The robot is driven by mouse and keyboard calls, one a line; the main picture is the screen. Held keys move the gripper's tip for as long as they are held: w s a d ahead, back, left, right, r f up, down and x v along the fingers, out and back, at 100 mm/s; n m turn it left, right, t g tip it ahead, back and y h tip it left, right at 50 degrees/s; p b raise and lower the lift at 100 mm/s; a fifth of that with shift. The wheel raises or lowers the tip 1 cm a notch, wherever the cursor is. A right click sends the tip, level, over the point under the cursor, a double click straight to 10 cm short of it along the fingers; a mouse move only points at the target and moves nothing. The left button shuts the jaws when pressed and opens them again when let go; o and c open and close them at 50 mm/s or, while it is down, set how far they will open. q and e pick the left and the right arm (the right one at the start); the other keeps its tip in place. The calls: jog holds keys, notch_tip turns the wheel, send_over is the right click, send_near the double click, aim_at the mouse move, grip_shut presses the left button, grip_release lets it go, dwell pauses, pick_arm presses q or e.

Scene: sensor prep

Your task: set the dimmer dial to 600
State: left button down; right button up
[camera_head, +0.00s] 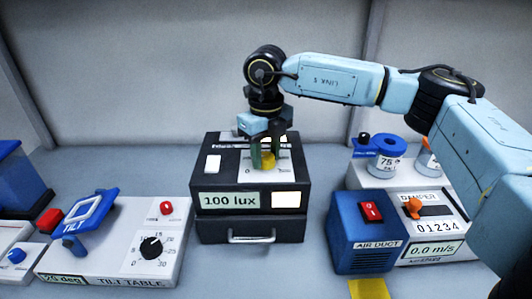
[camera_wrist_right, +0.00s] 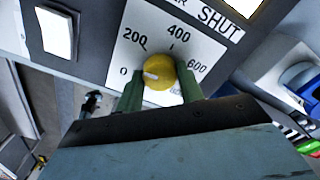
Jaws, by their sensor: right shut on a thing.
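The yellow dimmer dial (camera_head: 268,161) sits on the white scale plate on top of a dark box, whose display (camera_head: 231,200) reads 100 lux. In the right wrist view the dial (camera_wrist_right: 160,72) shows a white pointer mark on its left side, towards the 0 end of a scale marked 0, 200, 400 and 600. My right gripper (camera_head: 264,153) reaches down from above. Its green fingers (camera_wrist_right: 160,83) are on either side of the dial, shut on it. My left gripper is not in view.
The tilt table unit (camera_head: 110,277) with its black knob (camera_head: 151,247) stands at left. The blue air duct box (camera_head: 360,240) and the damper panel (camera_head: 432,246) stand at right. A white switch (camera_head: 212,164) is left of the dial. A drawer handle (camera_head: 251,237) projects in front.

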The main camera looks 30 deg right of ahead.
jog(key=m, duration=0.6)
jog(key=m+p, duration=0.1)
jog(key=m, duration=0.5)
jog(key=m+p, duration=0.1)
jog(key=m, duration=0.4)
jog(key=shift+r+p, duration=0.1)
jog(key=shift+p, duration=0.2)
jog(key=m+p, duration=0.2)
jog(key=m, duration=0.3)
jog(key=shift+m, duration=0.4)
jog(key=m+p, duration=0.2)
jog(key=shift+r+m, duration=0.15)
jog(key=shift+m, duration=0.15)
jog(key=m+p, duration=0.4)
jog(key=p, duration=0.6)
jog(key=shift+w+m+p, duration=0.1)
jog(key=shift+m+p, duration=0.3)
jog(key=shift+p, duration=0.7)
